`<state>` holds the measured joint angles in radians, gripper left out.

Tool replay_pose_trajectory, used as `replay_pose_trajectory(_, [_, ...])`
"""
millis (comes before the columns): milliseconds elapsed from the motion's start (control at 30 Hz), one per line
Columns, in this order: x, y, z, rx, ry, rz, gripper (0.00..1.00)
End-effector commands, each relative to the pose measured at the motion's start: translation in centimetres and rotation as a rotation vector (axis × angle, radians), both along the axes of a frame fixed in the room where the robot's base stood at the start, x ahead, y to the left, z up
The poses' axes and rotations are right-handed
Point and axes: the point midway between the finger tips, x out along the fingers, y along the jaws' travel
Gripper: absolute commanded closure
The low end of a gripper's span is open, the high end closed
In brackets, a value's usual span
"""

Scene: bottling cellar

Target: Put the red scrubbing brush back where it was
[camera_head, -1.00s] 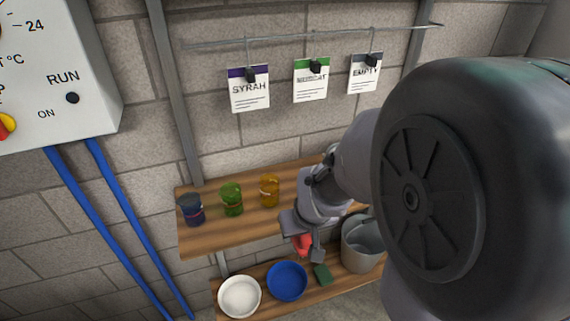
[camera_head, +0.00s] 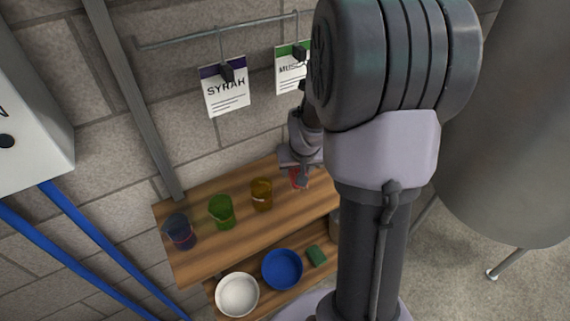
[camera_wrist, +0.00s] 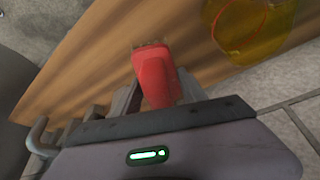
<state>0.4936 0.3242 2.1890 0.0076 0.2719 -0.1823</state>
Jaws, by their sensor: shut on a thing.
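The red scrubbing brush (camera_wrist: 157,78) is between the fingers of my gripper (camera_wrist: 155,95) in the wrist view, its bristle end pointing away from the gripper. In the head view the gripper (camera_head: 299,178) is small and partly hidden behind my arm, with a bit of the red brush (camera_head: 298,180) showing at it. The gripper is shut on the brush, over the right part of the upper wooden shelf (camera_head: 235,240). I cannot tell whether the brush touches the shelf.
Blue (camera_head: 180,232), green (camera_head: 221,212) and amber (camera_head: 261,194) cups stand on the upper shelf; the amber one is nearest the gripper. A white bowl (camera_head: 237,294), a blue bowl (camera_head: 282,269) and a green sponge (camera_head: 316,256) are on the lower shelf. Labels hang on the wall above.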

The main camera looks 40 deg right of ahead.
Motion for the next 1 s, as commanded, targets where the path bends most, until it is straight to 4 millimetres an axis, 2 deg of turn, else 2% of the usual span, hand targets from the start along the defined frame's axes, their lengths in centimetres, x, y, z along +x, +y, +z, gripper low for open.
replay_pose_trajectory(33, [0.6,0.0,-0.4,-0.001,0.0,0.003,0.89])
replay_pose_trajectory(100, [0.3,0.0,-2.3,0.001,0.003,0.001,0.89])
replay_pose_trajectory(200, [0.3,0.0,-3.9,0.0,0.001,0.001,0.89])
replay_pose_trajectory(533, [0.3,0.0,-4.0,0.0,0.0,0.001,0.89])
replay_pose_trajectory(567, [0.3,0.0,-3.9,0.0,0.0,0.001,0.47])
replay_pose_trajectory(633, [0.3,0.0,-3.8,0.0,0.0,0.001,0.33])
replay_pose_trajectory(667, [0.3,0.0,-3.8,0.0,0.0,0.001,0.29])
replay_pose_trajectory(933, [0.3,0.0,-3.8,0.0,0.0,0.001,0.29])
replay_pose_trajectory(1000, [0.3,0.0,-3.2,0.0,0.0,0.001,0.29])
